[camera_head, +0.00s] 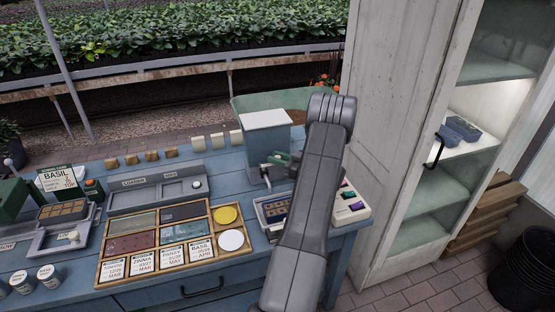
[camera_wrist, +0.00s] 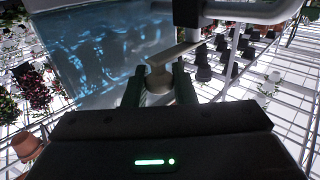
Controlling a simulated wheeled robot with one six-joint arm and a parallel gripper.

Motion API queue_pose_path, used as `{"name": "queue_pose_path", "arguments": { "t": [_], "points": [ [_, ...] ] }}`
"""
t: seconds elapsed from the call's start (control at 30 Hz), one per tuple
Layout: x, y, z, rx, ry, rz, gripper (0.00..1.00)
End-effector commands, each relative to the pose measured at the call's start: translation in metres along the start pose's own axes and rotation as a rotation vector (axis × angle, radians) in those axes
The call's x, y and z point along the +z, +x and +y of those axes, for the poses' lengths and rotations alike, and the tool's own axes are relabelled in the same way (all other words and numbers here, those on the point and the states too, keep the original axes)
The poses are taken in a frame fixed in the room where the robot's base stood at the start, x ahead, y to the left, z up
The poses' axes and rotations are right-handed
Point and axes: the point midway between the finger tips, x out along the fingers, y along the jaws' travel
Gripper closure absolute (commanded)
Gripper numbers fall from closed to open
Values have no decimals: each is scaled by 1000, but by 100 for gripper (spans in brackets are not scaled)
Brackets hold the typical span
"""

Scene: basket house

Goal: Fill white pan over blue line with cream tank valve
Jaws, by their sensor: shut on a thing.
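In the wrist view my gripper (camera_wrist: 160,84) is shut on a cream valve handle (camera_wrist: 159,74), with a finger on each side of its knob. A pale flat lever (camera_wrist: 176,53) extends from the knob up and to the right. A blue, see-through tank wall (camera_wrist: 105,50) fills the upper left. In the head view the tank (camera_head: 266,121) stands at the bench's back right with a pale top. A pale-rimmed pan (camera_head: 260,219) with a dark celled tray in it sits below, partly behind my arm. Its water level and blue line cannot be made out. My fingertips are hidden there.
A wooden seed-packet box (camera_head: 174,265) with a yellow and a white disc lies left of the pan. A button panel (camera_head: 350,203) is right of my arm. A tall cabinet (camera_head: 400,130) stands close on the right. A grey loader tray (camera_head: 155,195) lies behind the box.

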Motion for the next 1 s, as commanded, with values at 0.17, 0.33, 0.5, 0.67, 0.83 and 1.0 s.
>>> {"name": "queue_pose_path", "arguments": {
  "t": [0.17, 0.33, 0.5, 0.67, 0.83, 1.0],
  "points": [
    [4, -3, -4, 91, 0, 0, 99],
    [6, -7, -10, 221, -1, 1, 99],
    [6, -9, -17, 352, -1, 2, 99],
    [6, -12, -22, 462, -2, 3, 99],
    [5, -13, -26, 555, -1, 3, 99],
    [3, -14, -29, 622, -1, 2, 99]
  ]
}}
